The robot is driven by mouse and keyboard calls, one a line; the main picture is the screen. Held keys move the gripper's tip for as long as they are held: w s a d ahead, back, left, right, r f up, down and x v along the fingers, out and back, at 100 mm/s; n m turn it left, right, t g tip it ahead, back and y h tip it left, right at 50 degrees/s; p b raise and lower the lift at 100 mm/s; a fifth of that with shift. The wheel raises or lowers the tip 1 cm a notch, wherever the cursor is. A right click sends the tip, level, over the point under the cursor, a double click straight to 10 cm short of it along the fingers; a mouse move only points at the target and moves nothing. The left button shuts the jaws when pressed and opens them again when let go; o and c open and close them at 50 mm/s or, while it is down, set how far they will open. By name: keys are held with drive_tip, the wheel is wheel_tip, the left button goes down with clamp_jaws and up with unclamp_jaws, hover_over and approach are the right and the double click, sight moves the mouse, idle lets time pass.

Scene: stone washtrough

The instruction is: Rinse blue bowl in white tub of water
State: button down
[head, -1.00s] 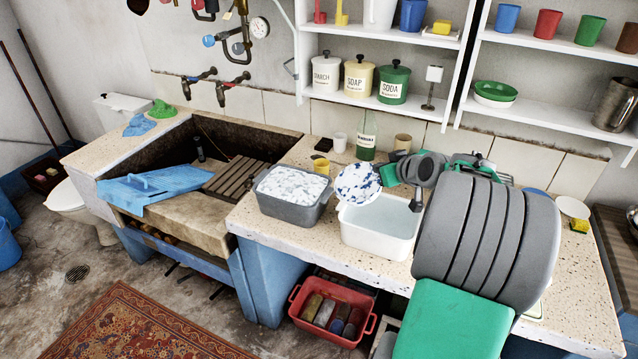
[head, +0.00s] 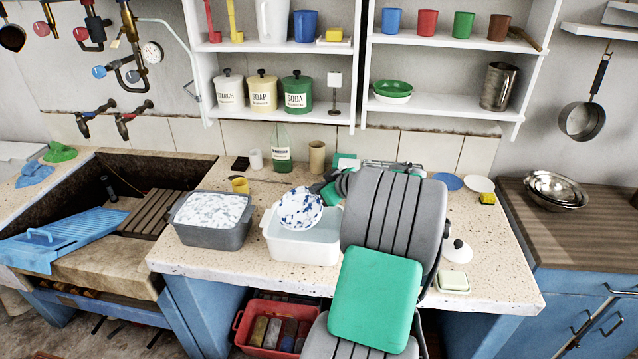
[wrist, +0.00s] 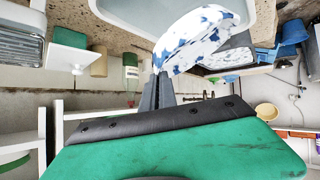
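The bowl (head: 300,208), white with blue blotches, is tilted steeply over the white tub (head: 303,250), in front of the tub's back left part. The tub stands on the speckled counter with clear water in it. In the wrist view the bowl (wrist: 205,40) sits at the tips of my gripper's dark fingers (wrist: 158,82), which are close together on its edge. The tub's rim and water (wrist: 130,12) show behind it. My gripper (head: 324,190) is mostly hidden behind the bowl and my arm in the head view. Whether the bowl touches the water I cannot tell.
A grey basin of white suds (head: 212,215) stands close left of the tub. Behind are a green-tinted bottle (head: 282,150), a brown cup (head: 317,157) and a yellow mug (head: 240,185). Shelves (head: 450,110) hang above. A soap dish (head: 452,282) lies at the front right.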

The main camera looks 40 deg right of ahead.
sight(317, 203)
wheel_tip(317, 203, down, 3)
drive_tip(key=shift+r+b, duration=0.2)
drive_tip(key=shift+b, duration=0.85)
drive_tip(key=f+b, duration=0.2)
drive_tip(key=shift+s+a+b, duration=0.15)
drive_tip(key=shift+a+b, duration=0.05)
drive_tip(key=shift+b, duration=0.1)
drive_tip(key=shift+d+f+b, duration=0.2)
drive_tip(key=shift+f+b, duration=0.55)
drive_tip(key=shift+f, duration=0.2)
drive_tip(key=shift+a, duration=0.1)
drive_tip(key=shift+r+p, duration=2.35)
drive_tip(key=shift+r, duration=2.95)
drive_tip(key=shift+r+p, duration=0.85)
drive_tip(key=shift+r, duration=1.1)
